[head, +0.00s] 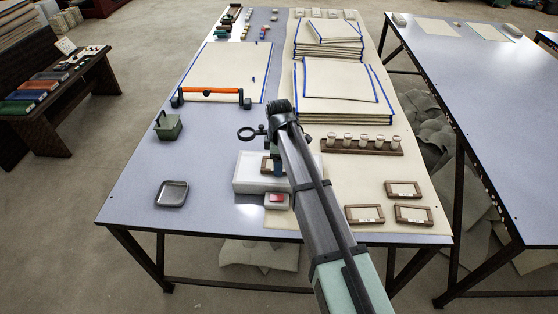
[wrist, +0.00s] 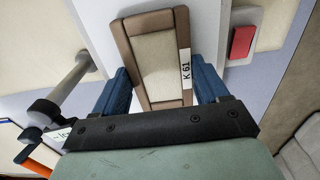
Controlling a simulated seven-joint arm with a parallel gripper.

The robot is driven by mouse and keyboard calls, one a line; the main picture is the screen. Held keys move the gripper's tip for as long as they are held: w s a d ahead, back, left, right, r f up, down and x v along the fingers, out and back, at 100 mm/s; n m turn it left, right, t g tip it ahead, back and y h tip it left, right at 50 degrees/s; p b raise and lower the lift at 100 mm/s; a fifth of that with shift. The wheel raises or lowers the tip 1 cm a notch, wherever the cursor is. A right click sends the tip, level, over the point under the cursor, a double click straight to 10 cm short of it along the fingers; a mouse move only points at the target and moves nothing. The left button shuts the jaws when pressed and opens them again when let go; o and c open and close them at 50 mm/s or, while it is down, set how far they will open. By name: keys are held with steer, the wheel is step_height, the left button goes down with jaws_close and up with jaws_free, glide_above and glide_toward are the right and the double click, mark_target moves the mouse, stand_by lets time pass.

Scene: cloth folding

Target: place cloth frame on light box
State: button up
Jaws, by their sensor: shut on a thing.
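A brown wooden frame with cream cloth, labelled K 61, is between the blue fingers of my gripper (head: 277,167); the cloth frame (wrist: 160,60) fills the upper middle of the wrist view. My gripper (wrist: 163,84) is shut on its sides. In the head view the frame (head: 266,164) is partly hidden by my arm. It is over the white light box (head: 243,184), whose pale top (wrist: 206,28) also shows beside the frame in the wrist view. I cannot tell whether the frame touches the box.
A red button (head: 277,198) on a small white block sits in front of the light box. Several similar frames (head: 403,190) lie at the front right. A vial rack (head: 361,145) stands behind them. A metal tray (head: 172,194) lies left, with bare table between.

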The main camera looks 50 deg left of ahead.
steer(key=shift+f, duration=0.15)
steer(key=o, duration=1.1)
steer(key=shift+c, duration=0.2)
steer(key=shift+r, duration=0.2)
step_height(320, 180, up, 12)
